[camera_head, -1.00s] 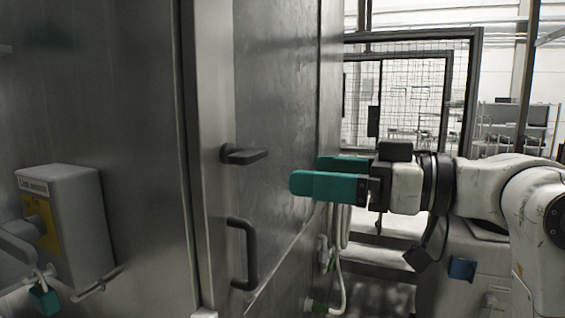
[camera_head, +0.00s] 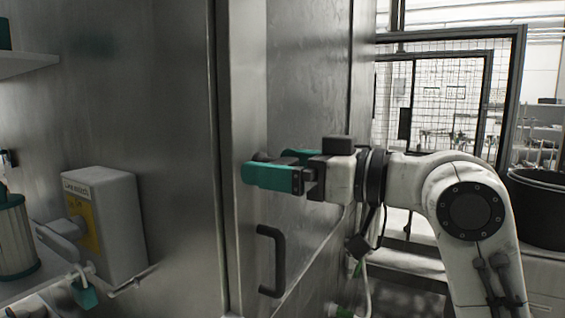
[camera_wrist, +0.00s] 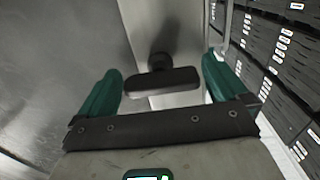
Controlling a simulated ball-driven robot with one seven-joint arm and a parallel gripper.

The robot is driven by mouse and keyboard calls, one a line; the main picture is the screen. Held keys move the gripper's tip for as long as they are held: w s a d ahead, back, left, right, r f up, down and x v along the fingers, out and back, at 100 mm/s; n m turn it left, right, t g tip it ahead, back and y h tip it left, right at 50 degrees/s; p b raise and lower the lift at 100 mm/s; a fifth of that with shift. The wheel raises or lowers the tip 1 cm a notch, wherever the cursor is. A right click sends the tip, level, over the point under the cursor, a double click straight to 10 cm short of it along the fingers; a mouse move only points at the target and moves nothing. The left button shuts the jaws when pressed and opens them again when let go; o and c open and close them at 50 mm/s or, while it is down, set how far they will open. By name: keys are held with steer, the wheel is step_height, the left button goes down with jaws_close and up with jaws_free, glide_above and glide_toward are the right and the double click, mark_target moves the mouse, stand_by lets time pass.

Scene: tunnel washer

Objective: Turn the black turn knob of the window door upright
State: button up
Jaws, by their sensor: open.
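The black turn knob (camera_wrist: 162,82) lies crosswise between my two teal fingers in the wrist view, with its round base on the metal door behind it. In the head view only a bit of the knob (camera_head: 262,157) shows behind my fingers; the rest is hidden. Before it was covered, its bar stood out level, not upright. My gripper (camera_head: 270,166) is open at the knob, with one finger on each side; it also shows in the wrist view (camera_wrist: 161,70). I see no clear contact. The door (camera_head: 305,90) is a grey metal panel, seen at a slant.
A black pull handle (camera_head: 273,262) sits on the door just below my gripper. A grey box (camera_head: 108,225) with a lever and a teal padlock (camera_head: 85,294) is on the wall at left. A mesh fence (camera_head: 450,95) and a black tub (camera_head: 540,205) stand at right.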

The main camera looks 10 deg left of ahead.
steer(key=shift+a, duration=0.1)
steer(key=c, duration=1)
steer(key=shift+f+n+b, duration=0.1)
steer(key=shift+n+b, duration=0.2)
steer(key=shift+b, duration=0.05)
steer(key=n+b, duration=0.2)
steer(key=n, duration=0.1)
steer(key=shift+f+n+b, duration=0.1)
steer(key=shift+n+b, duration=0.3)
steer(key=n+b, duration=0.2)
steer(key=n, duration=0.2)
steer(key=shift+b, duration=0.4)
steer(key=n+b, duration=0.2)
steer(key=n, duration=0.3)
steer(key=shift+n+b, duration=0.8)
steer(key=shift+n, duration=1.4)
